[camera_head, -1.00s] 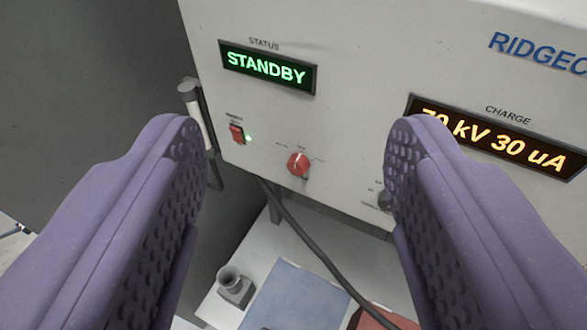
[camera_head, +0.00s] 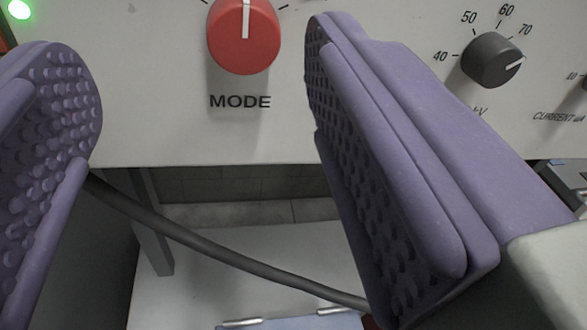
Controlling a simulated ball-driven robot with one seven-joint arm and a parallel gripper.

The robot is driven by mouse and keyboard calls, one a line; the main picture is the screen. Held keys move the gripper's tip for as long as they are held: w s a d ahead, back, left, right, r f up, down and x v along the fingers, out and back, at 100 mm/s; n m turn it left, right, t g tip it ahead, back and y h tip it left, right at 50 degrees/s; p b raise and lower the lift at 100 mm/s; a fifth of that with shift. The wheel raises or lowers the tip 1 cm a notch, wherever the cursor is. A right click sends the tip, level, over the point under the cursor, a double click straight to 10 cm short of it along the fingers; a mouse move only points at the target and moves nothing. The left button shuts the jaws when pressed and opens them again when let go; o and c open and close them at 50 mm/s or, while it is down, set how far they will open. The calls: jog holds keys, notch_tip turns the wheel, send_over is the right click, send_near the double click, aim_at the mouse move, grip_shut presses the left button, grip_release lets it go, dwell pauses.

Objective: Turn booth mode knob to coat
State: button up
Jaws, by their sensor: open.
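The red mode knob (camera_head: 240,45) is on the pale panel at the top of the view, above the label MODE. Its white pointer line points straight up. The position labels around it are cut off by the top edge, so I cannot read which setting it is on. My gripper (camera_head: 205,90) is open and empty. One purple finger is left of the knob and the other is right of it. Neither finger appears to touch the knob.
A grey kV knob (camera_head: 491,60) is right of my right finger. A green light (camera_head: 18,8) is at the top left. A dark cable (camera_head: 230,257) runs below the panel (camera_head: 190,140) over a white surface. A blue sheet (camera_head: 290,321) lies at the bottom.

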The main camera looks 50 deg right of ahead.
aim_at(243, 44)
jog(key=shift+g+h, duration=0.3)
jog(key=shift+h, duration=0.3)
jog(key=w+d, duration=0.1)
jog(key=w+d+f, duration=0.1)
jog(key=w+d, duration=0.1)
jog(key=w+d+f+b, duration=0.1)
jog(key=w+d, duration=0.1)
jog(key=shift+w+d, duration=0.1)
jog(key=shift+w, duration=0.05)
jog(key=c, duration=1.1)
